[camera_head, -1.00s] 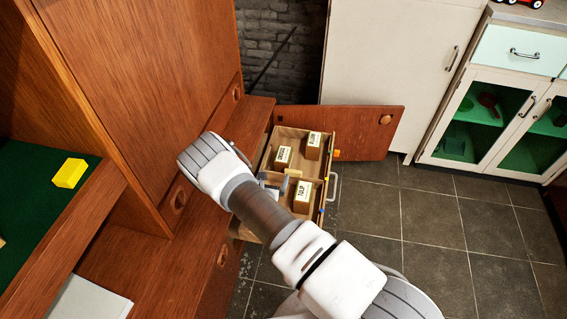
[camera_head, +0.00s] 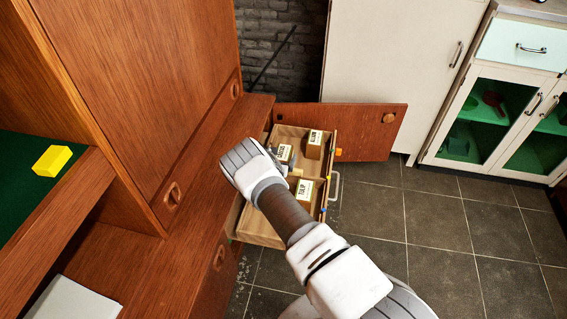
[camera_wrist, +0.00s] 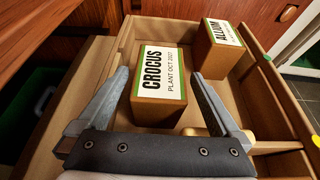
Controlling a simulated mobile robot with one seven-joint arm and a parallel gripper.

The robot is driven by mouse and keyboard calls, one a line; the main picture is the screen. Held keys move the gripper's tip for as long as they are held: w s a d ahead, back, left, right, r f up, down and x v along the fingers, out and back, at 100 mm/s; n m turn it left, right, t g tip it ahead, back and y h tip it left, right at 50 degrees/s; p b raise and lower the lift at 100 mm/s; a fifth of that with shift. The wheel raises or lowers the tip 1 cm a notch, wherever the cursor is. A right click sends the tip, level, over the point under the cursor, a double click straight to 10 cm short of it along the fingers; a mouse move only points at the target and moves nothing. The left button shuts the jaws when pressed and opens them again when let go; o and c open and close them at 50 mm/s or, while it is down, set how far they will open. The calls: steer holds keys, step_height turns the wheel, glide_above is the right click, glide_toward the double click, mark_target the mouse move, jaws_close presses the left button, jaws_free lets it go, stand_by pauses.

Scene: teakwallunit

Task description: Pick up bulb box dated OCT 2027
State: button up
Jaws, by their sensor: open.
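The box labelled CROCUS (camera_wrist: 161,80) stands in the open drawer; its top label appears to read PLANT OCT 2027. It also shows in the head view (camera_head: 284,152), partly hidden by my arm. My gripper (camera_wrist: 158,76) is open, with one finger on each side of the near part of the CROCUS box. I cannot tell whether the fingers touch it. The ALLIUM box (camera_wrist: 223,44) stands behind and to the right; its date is too small to read. The TULIP box (camera_head: 305,190) sits nearer in the drawer.
The drawer (camera_head: 258,232) has low wooden walls and dividers around the boxes. An open cabinet door (camera_head: 365,130) stands behind it. The wooden wall unit (camera_head: 140,90) rises close on the left. A yellow block (camera_head: 52,159) lies on a green surface. Tiled floor at the right is clear.

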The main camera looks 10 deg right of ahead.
steer(key=shift+w+d+f, duration=0.2)
steer(key=shift+w, duration=0.35)
steer(key=c, duration=1.3)
steer(key=shift+c, duration=0.9)
steer(key=shift+r, duration=0.1)
